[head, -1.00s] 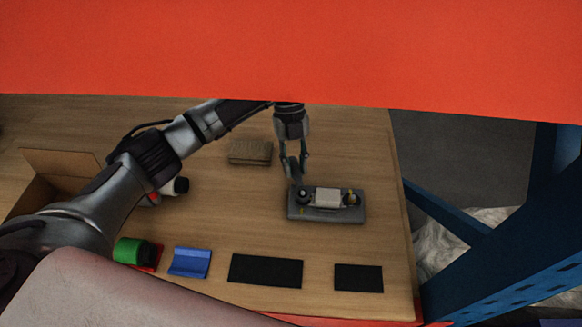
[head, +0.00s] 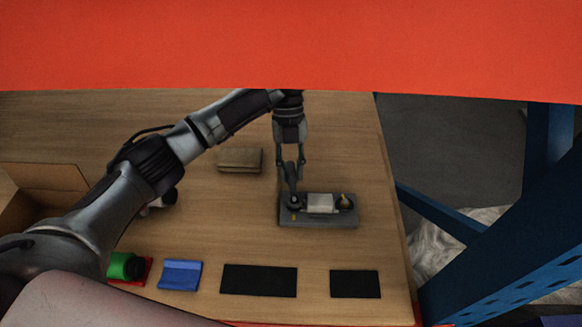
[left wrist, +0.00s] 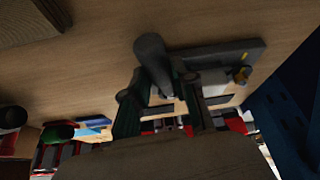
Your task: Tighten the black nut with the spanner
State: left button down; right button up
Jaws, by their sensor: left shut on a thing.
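My left gripper (head: 292,183) points down over the left end of a grey base plate (head: 318,223). It is shut on a dark thing, which appears to be the spanner; in the left wrist view this is a dark grey cylinder (left wrist: 152,62) at the fingers. A dark round part (head: 294,203), likely the black nut, sits on the plate's left end right below the fingertips. The fingers partly hide it, and I cannot tell whether the tool touches it. A pale block (head: 321,203) is mid-plate, with a brass-coloured part (head: 345,200) on the right. My right gripper is not in view.
A brown block (head: 240,160) lies behind and left of the plate. Along the front are a green roll (head: 124,265), a blue holder (head: 180,274) and two black mats (head: 258,280). An open cardboard box (head: 45,185) stands left. Blue posts (head: 500,235) stand right of the table.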

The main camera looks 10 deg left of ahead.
pick_arm(q)
jog(key=shift+s+a+r+n+h+p, duration=0.15)
jog(key=shift+a+n+h+p, duration=0.2)
jog(key=shift+n+p, duration=0.45)
jog(key=shift+p, duration=0.3)
jog(key=shift+r, duration=0.1)
jog(key=shift+r+p, duration=0.5)
jog(key=shift+p, duration=0.1)
jog(key=shift+r, duration=0.2)
jog(key=shift+r+p, duration=0.75)
jog(key=shift+p, duration=0.1)
jog(key=c, duration=1.5)
grip_release()
grip_shut()
